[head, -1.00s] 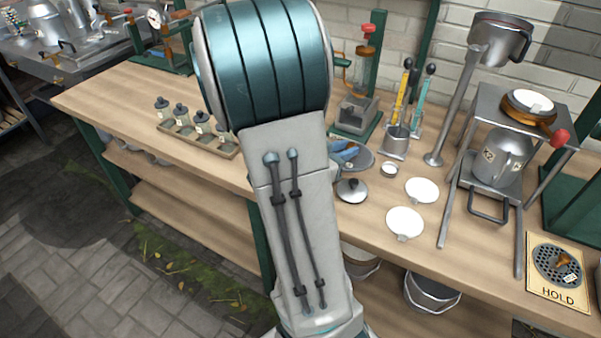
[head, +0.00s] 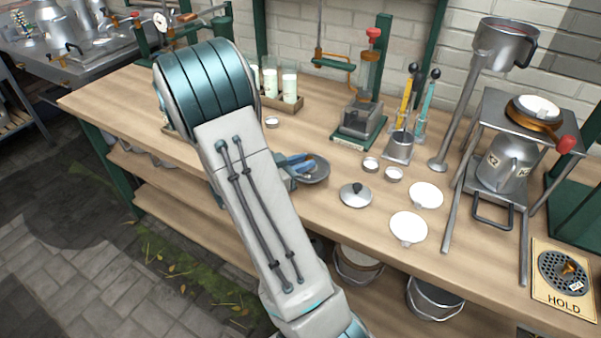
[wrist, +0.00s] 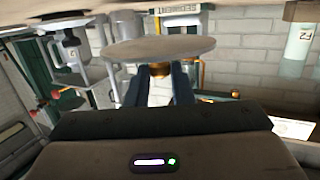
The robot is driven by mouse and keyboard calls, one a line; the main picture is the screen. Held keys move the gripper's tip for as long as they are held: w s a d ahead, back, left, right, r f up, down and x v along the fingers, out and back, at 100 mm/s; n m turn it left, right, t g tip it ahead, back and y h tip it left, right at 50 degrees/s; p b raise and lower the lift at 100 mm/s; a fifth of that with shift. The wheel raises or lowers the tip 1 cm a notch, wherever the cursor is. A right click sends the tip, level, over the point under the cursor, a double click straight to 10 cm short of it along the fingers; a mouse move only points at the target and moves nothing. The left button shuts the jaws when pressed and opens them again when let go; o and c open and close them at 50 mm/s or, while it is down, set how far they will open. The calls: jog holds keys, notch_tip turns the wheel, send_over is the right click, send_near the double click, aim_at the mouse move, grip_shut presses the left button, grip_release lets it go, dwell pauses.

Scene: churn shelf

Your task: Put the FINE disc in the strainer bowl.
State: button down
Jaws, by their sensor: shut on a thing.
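My gripper (head: 291,164) has blue fingers, and in the wrist view the fingers (wrist: 160,86) are shut on a brass knob (wrist: 160,70). The knob belongs to a round grey disc (wrist: 160,48), which also shows in the head view (head: 317,174). No label is readable on it, so I cannot confirm it is the FINE disc. It appears to be held above the bench near the front edge. A metal bowl with a dark handle (head: 505,45) is on a slanted post at the back right; I cannot tell whether it is the strainer bowl.
A perforated disc with a brass knob (head: 566,270) lies on the HOLD mat (head: 565,302). A lid (head: 356,195), white plates (head: 408,227), small cups (head: 370,165) and a press (head: 357,122) stand around. A metal stand (head: 500,105) carries a red-handled pan (head: 535,115).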

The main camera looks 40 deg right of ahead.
jog(key=shift+w+a+f, duration=0.1)
jog(key=shift+w+f, duration=0.05)
jog(key=shift+f, duration=1.75)
jog(key=shift+f, duration=0.15)
jog(key=c, duration=1.3)
grip_release()
